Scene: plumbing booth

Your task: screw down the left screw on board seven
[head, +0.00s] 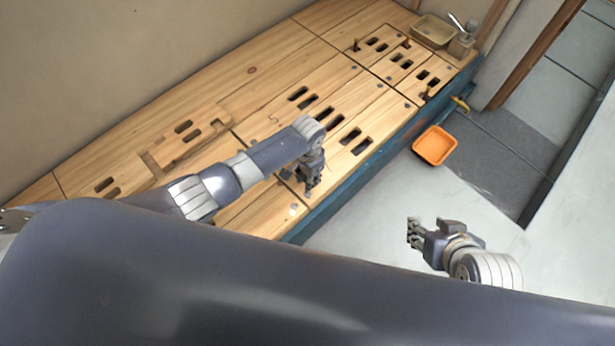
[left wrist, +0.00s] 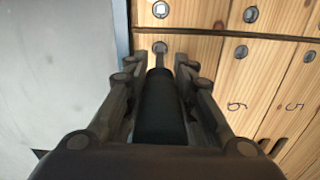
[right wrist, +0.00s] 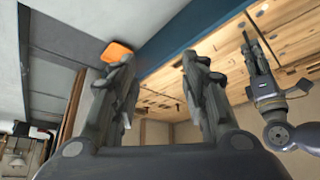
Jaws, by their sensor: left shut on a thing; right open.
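My left gripper (head: 309,188) is over the front edge of the wooden boards. In the left wrist view it is shut on a dark screwdriver handle (left wrist: 162,108). The thin shaft points at a round grey screw (left wrist: 160,46) near a board's corner; the tip appears at the screw head, but I cannot tell whether it touches. The board under the screwdriver (left wrist: 203,48) has its number hidden by the gripper. My right gripper (head: 420,236) is open and empty above the floor, away from the boards; its spread fingers show in the right wrist view (right wrist: 160,85).
Neighbouring boards carry a mark like 6 (left wrist: 237,105) and a 5 (left wrist: 294,106). An orange tray (head: 434,145) is beside the blue bench edge (head: 345,185). A beige bin (head: 432,32) and a container with tools (head: 461,45) stand at the far end. Floor near my right gripper looks clear.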

